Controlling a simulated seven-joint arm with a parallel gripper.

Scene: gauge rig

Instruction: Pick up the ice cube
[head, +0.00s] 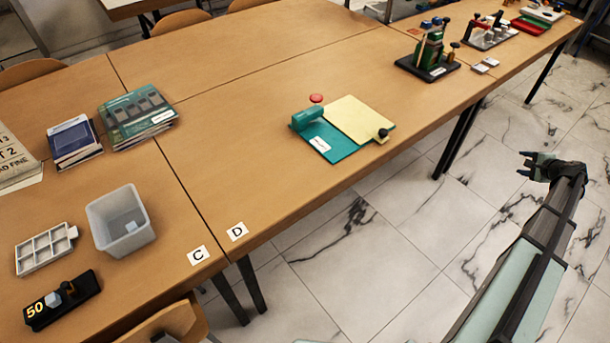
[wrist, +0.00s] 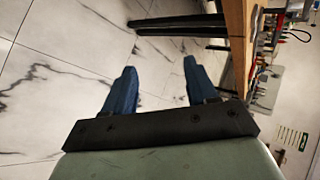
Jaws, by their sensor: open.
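A small pale cube, which looks like the ice cube (head: 131,226), lies inside an open translucent grey bin (head: 106,240) on the table at the left. Its lower edges are hard to make out. My gripper (head: 524,163) is far to the right, out over the floor beyond the table edge. In the wrist view its two blue fingers (wrist: 159,70) stand apart with nothing between them. The cube is not in the wrist view.
A white compartment tray (head: 44,249) and a black block marked 50 (head: 62,300) sit left of the bin. Books (head: 137,117) lie behind. A green and yellow board (head: 345,130) is mid-table. A green rig (head: 430,60) stands farther right. Table around labels C and D is clear.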

